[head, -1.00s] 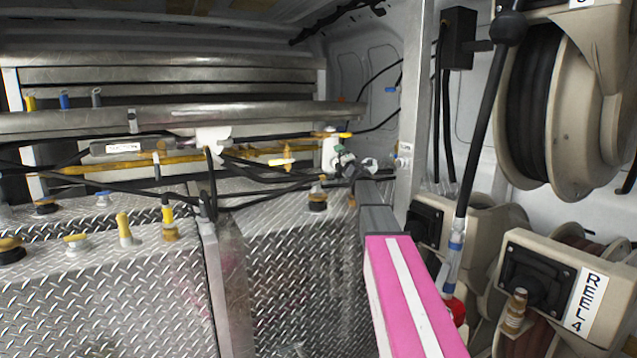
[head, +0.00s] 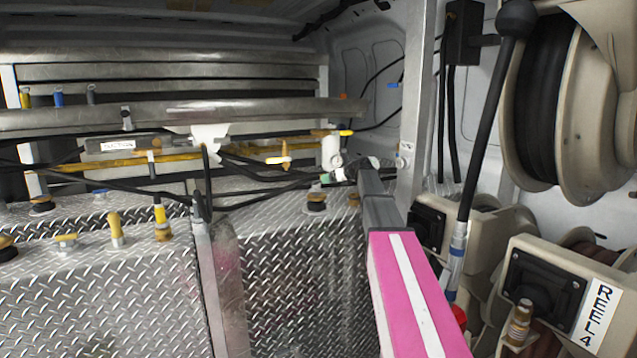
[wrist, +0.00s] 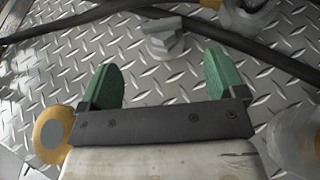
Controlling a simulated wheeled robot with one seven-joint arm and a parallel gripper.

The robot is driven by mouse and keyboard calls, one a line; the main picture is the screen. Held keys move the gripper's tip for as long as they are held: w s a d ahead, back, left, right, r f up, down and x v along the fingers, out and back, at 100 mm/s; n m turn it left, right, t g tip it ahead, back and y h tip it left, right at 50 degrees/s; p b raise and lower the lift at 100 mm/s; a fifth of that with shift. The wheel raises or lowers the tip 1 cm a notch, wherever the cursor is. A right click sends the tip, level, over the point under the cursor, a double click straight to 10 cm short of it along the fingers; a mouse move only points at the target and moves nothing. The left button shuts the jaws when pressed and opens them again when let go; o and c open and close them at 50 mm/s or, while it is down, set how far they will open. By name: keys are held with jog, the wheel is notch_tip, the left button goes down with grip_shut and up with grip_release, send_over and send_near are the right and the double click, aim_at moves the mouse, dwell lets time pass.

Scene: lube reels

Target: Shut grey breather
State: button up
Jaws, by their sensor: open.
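A grey fitting with a flat T-shaped handle (wrist: 165,40) stands on the diamond-plate top in the wrist view. It looks like the grey breather, and its handle lies roughly crosswise. My gripper (wrist: 164,85) is open, with its green fingers on either side of an empty gap. The fitting is beyond the fingertips, roughly in line with the gap, and not between them. In the head view my gripper (head: 333,176) is small at the far end of my arm, near the white fitting at the back. I cannot make out the grey fitting beside it there.
Black hoses (wrist: 100,15) cross beyond the fingers. A round yellow-rimmed cap (wrist: 52,135) is close at left, and a pale fitting (wrist: 295,135) at right. A metal post (head: 413,115) and hose reels (head: 560,100) stand right of my arm. Yellow pipe (head: 110,162) runs behind.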

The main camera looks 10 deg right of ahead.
aim_at(317, 181)
jog(key=x, duration=0.9)
jog(key=shift+w, duration=0.15)
jog(key=c, duration=0.9)
jog(key=shift+a, duration=0.1)
